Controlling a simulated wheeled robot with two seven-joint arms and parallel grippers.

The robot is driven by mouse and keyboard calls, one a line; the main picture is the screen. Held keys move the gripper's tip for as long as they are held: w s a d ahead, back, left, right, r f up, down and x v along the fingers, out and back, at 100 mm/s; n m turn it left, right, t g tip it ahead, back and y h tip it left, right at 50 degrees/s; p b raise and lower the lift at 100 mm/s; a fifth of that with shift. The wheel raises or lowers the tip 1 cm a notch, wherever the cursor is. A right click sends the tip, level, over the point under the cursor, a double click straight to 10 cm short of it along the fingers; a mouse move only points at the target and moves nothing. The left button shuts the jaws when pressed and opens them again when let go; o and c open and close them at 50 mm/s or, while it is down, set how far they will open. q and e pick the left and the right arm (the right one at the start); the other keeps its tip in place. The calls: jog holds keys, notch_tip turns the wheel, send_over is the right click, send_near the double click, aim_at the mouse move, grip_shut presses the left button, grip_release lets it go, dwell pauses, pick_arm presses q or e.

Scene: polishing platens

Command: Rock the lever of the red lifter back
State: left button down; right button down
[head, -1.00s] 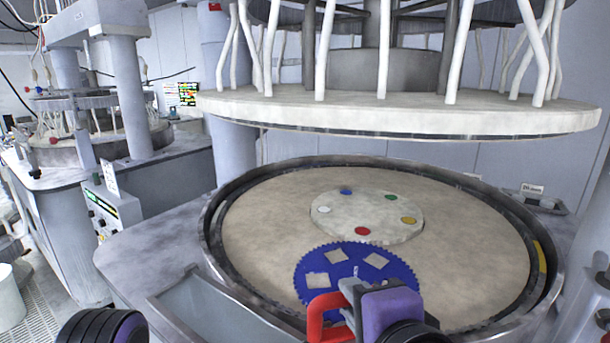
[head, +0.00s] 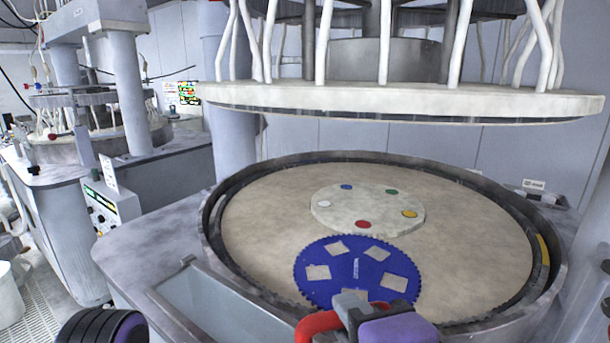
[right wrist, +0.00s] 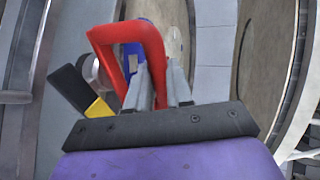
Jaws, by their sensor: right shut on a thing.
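The red lifter shows in the head view as a red curved handle (head: 314,325) at the bottom edge, beside my right gripper (head: 350,302). In the right wrist view its red loop (right wrist: 104,36) rises beside the grey fingers of my right gripper (right wrist: 160,88), which is shut on the lifter. The exact contact is partly hidden by the fingers. A blue toothed carrier (head: 342,272) with square cutouts lies flat on the platen, beyond the gripper.
The large round platen (head: 270,230) has a raised rim and a centre disc (head: 340,213) with coloured dots. A thick upper plate (head: 400,101) hangs above it. A grey trough (head: 205,300) lies at front left. A black and yellow object (right wrist: 82,90) shows in the right wrist view.

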jog(key=shift+s+a+r, duration=0.1)
jog(key=shift+s+a, duration=0.05)
jog(key=shift+s, duration=0.35)
jog(key=shift+s+a, duration=0.15)
jog(key=shift+s, duration=0.35)
